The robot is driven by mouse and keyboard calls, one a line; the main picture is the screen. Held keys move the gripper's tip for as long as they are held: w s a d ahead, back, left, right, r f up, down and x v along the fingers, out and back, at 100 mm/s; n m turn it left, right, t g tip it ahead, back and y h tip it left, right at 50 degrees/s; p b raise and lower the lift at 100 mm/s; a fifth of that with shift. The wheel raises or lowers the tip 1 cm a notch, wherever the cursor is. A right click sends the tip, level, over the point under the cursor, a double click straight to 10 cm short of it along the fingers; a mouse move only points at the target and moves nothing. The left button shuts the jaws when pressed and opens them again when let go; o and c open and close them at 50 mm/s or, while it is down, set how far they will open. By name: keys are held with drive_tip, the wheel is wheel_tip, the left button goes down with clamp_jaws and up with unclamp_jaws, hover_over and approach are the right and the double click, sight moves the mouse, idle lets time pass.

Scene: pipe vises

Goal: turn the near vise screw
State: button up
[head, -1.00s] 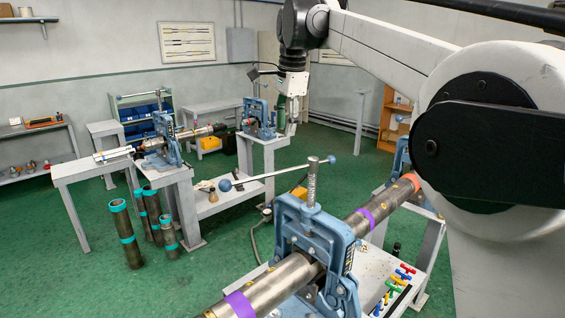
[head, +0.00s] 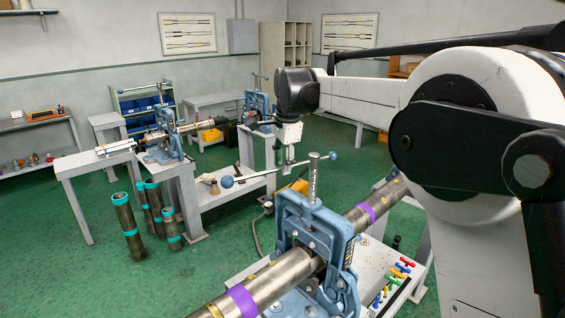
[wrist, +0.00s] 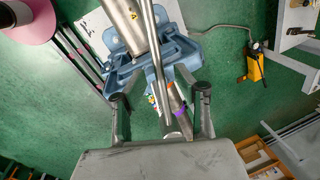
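The near vise (head: 313,235) is blue and stands at the front of the head view, holding a long steel pipe (head: 275,278) with purple bands. Its upright screw (head: 313,185) rises from the top, with a slanting handle bar (head: 262,175) through it and a blue ball at each end. My gripper (head: 289,163) points down just left of the screw top, close to the bar in the picture; I cannot tell if they touch. In the wrist view my gripper (wrist: 162,103) has its fingers spread, with a bright metal rod (wrist: 158,60) showing between them and the vise (wrist: 180,48) beyond.
A second vise (head: 166,135) stands on a grey bench at the back left, another (head: 257,110) further right. Several upright pipes (head: 128,225) with teal bands stand on the green floor. Small coloured parts (head: 401,268) lie on the near bench, right of the vise.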

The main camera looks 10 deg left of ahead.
clamp_jaws()
idle(0.5)
